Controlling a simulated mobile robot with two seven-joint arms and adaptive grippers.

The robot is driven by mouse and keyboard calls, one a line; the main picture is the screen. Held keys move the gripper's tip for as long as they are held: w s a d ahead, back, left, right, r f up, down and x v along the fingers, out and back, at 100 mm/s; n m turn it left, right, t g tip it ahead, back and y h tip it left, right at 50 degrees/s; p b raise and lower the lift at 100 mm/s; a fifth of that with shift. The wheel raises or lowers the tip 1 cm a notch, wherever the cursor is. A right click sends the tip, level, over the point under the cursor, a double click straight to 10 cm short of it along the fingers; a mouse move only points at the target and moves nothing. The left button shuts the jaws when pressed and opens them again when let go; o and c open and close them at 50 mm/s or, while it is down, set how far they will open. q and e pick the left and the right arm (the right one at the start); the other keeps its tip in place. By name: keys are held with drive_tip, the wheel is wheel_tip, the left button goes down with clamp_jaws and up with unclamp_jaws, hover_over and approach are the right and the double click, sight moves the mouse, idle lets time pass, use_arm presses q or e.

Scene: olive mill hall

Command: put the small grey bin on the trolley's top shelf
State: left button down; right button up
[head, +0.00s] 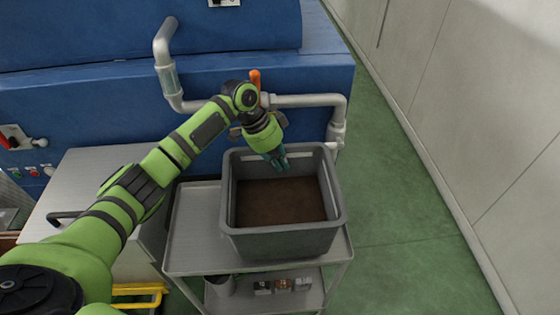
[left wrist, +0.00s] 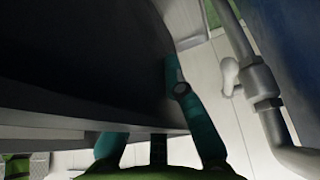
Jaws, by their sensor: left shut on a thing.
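The grey bin (head: 285,240) is upright over the top shelf of the trolley (head: 196,228), towards its right side. It is open on top and brown inside. I cannot tell whether its base touches the shelf. My left gripper (head: 277,160) reaches over from the far left and is shut on the bin's far rim. In the left wrist view the bin's dark wall (left wrist: 85,60) fills the upper left, and its rim passes by the teal fingers of my left gripper (left wrist: 160,140). My right gripper is not in view.
The trolley's lower shelf holds a grey pot (head: 221,286) and several small jars (head: 283,285). A blue machine (head: 90,95) with a grey pipe (head: 310,100) stands close behind. A metal cabinet (head: 95,180) is at left. Green floor (head: 400,220) is clear at right, up to the pale wall.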

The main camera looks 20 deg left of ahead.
sight(280, 174)
use_arm(q)
wheel_tip(280, 174, down, 3)
drive_tip(key=shift+r+p, duration=0.15)
drive_tip(key=shift+p, duration=0.35)
drive_tip(key=shift+f, duration=0.4)
drive_tip(key=c, duration=1.7)
unclamp_jaws()
drive_tip(key=shift+f, duration=0.3)
drive_tip(key=o, duration=0.4)
drive_tip(key=shift+s, duration=0.1)
drive_tip(key=shift+c, duration=0.2)
drive_tip(key=shift+r, duration=0.1)
drive_tip(key=shift+r, duration=0.1)
